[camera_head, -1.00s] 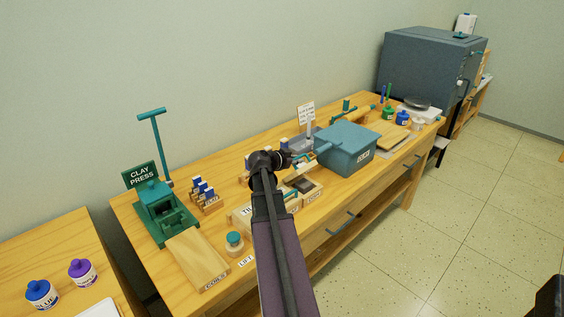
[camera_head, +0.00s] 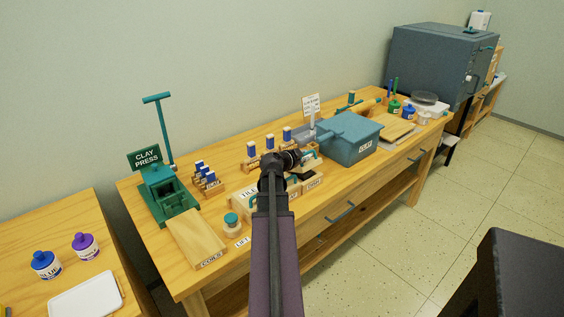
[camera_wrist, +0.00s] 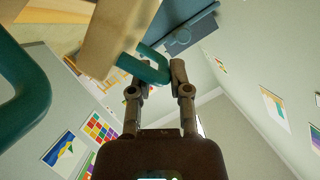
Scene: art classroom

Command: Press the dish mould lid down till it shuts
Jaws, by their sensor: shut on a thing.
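The dish mould (camera_head: 313,184) is a pale wooden box at the front edge of the workbench, with a dark hollow showing. Its lid (camera_wrist: 112,40) is a thick wooden slab with a teal loop handle (camera_wrist: 146,68); it stands raised and tilted, not flat on the box. My gripper (camera_wrist: 156,68) is shut on the handle in the wrist view. In the head view my gripper (camera_head: 300,157) is above the mould, and my arm hides part of it. I cannot tell the lid's exact angle.
The tile mould (camera_head: 243,197) stands left of the dish mould, partly behind my arm. A blue-grey lidded box (camera_head: 352,140) is close on the right. The green clay press (camera_head: 167,195) and small jar (camera_head: 231,224) are left. A dark block (camera_head: 515,275) is at the lower right.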

